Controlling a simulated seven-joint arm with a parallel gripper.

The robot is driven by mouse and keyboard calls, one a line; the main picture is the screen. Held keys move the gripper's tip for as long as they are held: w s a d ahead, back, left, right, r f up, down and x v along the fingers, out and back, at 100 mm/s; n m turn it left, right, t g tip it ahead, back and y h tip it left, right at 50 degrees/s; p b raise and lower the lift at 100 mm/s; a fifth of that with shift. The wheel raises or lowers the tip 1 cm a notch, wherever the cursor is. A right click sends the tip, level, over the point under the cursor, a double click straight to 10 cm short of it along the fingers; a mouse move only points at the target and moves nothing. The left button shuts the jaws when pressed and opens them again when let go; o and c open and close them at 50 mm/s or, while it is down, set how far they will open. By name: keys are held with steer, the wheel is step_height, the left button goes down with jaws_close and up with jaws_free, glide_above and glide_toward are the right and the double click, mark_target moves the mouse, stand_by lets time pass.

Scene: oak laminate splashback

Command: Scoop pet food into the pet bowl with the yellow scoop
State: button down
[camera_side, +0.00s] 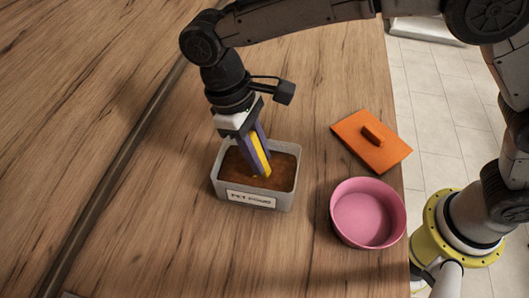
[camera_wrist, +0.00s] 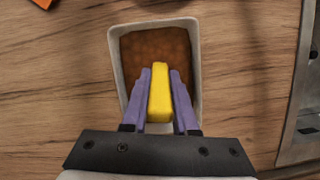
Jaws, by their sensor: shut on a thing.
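The yellow scoop (camera_side: 258,156) is held between the purple fingers of my gripper (camera_side: 256,158), handle upward and slightly tilted. Its lower end is in or at the brown pet food (camera_side: 284,170) in the grey container (camera_side: 223,190), which has a "PET FOOD" label; the scoop's bowl is hidden. In the wrist view the scoop (camera_wrist: 160,95) lies between both fingers (camera_wrist: 160,80), over the food (camera_wrist: 150,50) and the container (camera_wrist: 118,60). The pink pet bowl (camera_side: 366,213) stands right of the container and looks empty.
An orange lid (camera_side: 365,153) with a handle lies on the wooden counter (camera_side: 150,220), behind the bowl near the counter's right edge. A dark seam (camera_side: 110,160) runs along the left. The counter left of and in front of the container is clear.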

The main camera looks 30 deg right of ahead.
mark_target(266, 164)
steer(key=shift+w+a, duration=0.45)
steer(key=shift+w, duration=0.25)
steer(key=shift+s+d+r, duration=0.1)
steer(key=shift+s+r, duration=0.05)
steer(key=shift+s, duration=0.05)
steer(key=t+y, duration=0.1)
steer(key=s+t, duration=0.1)
steer(key=shift+d+r+t+y, duration=0.15)
steer(key=shift+d+t+y, duration=0.2)
steer(key=shift+t+y, duration=0.05)
steer(key=shift+s+d+r, duration=0.1)
steer(key=shift+s+r, duration=0.1)
steer(key=shift+r, duration=1.05)
steer(key=shift+s+d+r, duration=0.15)
steer(key=shift+r, duration=1.15)
steer(key=shift+s+d+r, duration=0.1)
steer(key=shift+s+r, duration=0.1)
steer(key=shift+r, duration=1.05)
steer(key=shift+r, duration=0.15)
